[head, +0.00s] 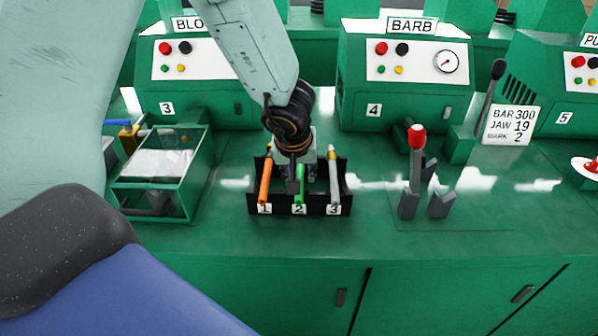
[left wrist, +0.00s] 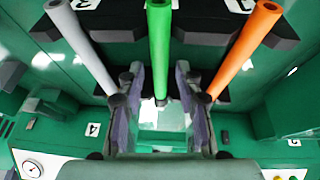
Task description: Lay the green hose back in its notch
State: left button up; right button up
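A black rack (head: 322,210) stands on the green bench, with positions marked 1, 2 and 3. The green hose (head: 300,184) is in the middle of it, lined up with label 2; it also shows in the left wrist view (left wrist: 160,45). It appears to lie in the middle notch, but my gripper hides its far part in the head view. My left gripper (head: 297,182) points down over it. In the left wrist view its fingers (left wrist: 162,108) stand apart, one on each side of the hose, with gaps. My right gripper is in neither view.
An orange hose (head: 265,181) lies at 1 and a grey hose (head: 333,175) at 3, close beside my fingers. A green-framed bin (head: 190,190) stands left. A red-knobbed lever fixture (head: 416,160) stands right. The BARB machine (head: 405,95) is behind. The bench front is clear.

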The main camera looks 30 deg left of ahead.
pick_arm(q)
jog(key=shift+o, duration=0.5)
jog(key=shift+d, duration=0.1)
jog(key=shift+r, duration=0.15)
jog(key=v, duration=1.2)
